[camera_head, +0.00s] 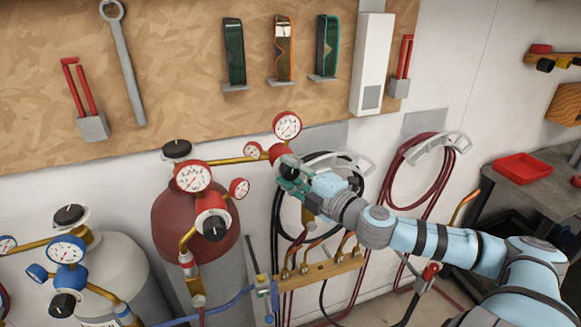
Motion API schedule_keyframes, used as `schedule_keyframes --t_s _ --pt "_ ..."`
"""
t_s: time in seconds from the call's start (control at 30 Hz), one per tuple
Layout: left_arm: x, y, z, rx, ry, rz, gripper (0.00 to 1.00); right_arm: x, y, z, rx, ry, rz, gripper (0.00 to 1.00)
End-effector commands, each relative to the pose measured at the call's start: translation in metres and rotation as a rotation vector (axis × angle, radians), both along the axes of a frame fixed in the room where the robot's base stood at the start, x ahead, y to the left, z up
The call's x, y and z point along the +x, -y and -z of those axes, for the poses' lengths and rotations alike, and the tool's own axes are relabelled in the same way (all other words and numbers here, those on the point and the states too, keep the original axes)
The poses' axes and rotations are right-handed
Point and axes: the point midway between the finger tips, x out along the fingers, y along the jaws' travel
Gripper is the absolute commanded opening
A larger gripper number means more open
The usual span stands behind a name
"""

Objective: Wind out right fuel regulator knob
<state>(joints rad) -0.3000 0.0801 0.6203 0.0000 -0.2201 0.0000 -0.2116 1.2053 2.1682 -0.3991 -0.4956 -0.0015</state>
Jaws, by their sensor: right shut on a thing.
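The right fuel regulator has a white-faced red gauge (287,126) and a smaller red gauge (252,151) on a brass pipe, at the middle of the head view. My right gripper (286,174) reaches in from the right and is shut on the knob just below the larger gauge. The fingers mostly hide the knob, so its turn angle cannot be told. My left gripper is not in view.
A dark red cylinder (168,222) with another red regulator (211,212) stands left of my gripper. Grey cylinders with blue gauges (66,250) stand farther left. Hoses (408,199) hang on the wall behind my right arm.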

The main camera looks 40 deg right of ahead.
Motion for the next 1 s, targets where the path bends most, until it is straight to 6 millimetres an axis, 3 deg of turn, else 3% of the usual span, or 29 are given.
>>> schedule_keyframes --t_s 0.43,0.47,0.6,1.0 --pt "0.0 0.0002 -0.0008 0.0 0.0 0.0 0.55 0.0 -0.0001 0.0005 -0.011 -0.004 0.0 0.06" --pt "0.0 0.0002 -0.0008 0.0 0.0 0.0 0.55 0.0 -0.0001 0.0005 -0.011 -0.004 0.0 0.35" --pt "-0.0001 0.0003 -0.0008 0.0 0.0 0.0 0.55 0.0 0.0 0.0004 -0.011 -0.003 0.0 0.55" --pt "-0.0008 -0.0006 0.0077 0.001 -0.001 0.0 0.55 -0.0001 0.0002 0.0032 0.032 0.012 0.001 0.55"
